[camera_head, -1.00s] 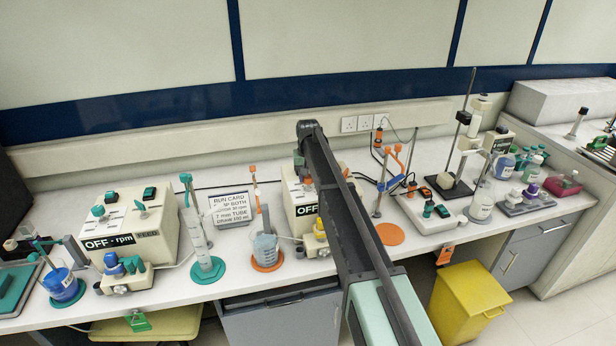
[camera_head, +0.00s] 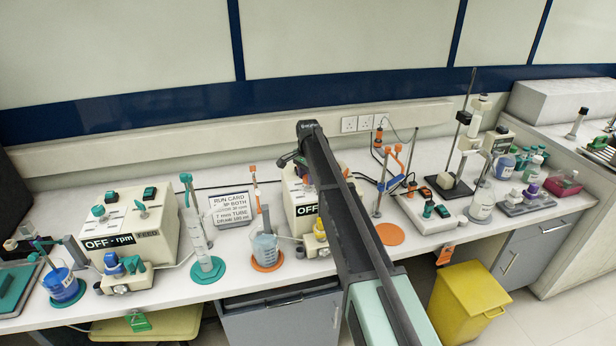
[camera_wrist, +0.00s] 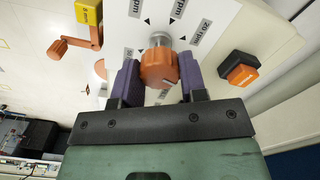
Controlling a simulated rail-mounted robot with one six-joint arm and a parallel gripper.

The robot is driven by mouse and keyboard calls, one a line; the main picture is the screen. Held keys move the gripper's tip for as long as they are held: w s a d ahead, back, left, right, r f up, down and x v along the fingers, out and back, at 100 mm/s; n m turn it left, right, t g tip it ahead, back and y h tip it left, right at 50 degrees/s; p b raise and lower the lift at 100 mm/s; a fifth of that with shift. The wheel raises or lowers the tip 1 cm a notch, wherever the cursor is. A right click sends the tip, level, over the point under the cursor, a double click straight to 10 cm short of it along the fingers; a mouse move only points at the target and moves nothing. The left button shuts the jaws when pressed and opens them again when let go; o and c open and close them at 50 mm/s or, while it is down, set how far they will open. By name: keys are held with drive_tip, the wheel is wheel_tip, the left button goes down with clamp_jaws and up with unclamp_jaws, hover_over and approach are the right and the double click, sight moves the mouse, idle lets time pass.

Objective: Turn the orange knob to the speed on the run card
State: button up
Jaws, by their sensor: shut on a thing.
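The orange knob (camera_wrist: 158,70) is on the pale face of a pump box, which also shows behind my arm in the head view (camera_head: 302,207). The purple fingers of my gripper (camera_wrist: 158,66) are on either side of the knob and shut on it. The dial has black triangle marks and rpm labels; the right label (camera_wrist: 205,30) reads 20 rpm, others are cut off or partly hidden. In the head view my arm hides much of the box. The white run card (camera_head: 231,208) stands on the bench left of the box; its small print is only partly legible.
An orange switch (camera_wrist: 240,73) sits right of the knob. A yellow block (camera_wrist: 88,10) and an orange crank (camera_wrist: 72,46) are at upper left. A similar box with teal knobs (camera_head: 130,225), a beaker (camera_head: 265,247) and a cylinder (camera_head: 196,230) stand left on the bench.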

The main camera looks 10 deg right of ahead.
drive_tip(key=shift+m, duration=0.8)
drive_tip(key=o, duration=0.9)
wheel_tip(320, 180, up, 11)
drive_tip(key=p, duration=1.1)
drive_tip(key=shift+f, duration=0.1)
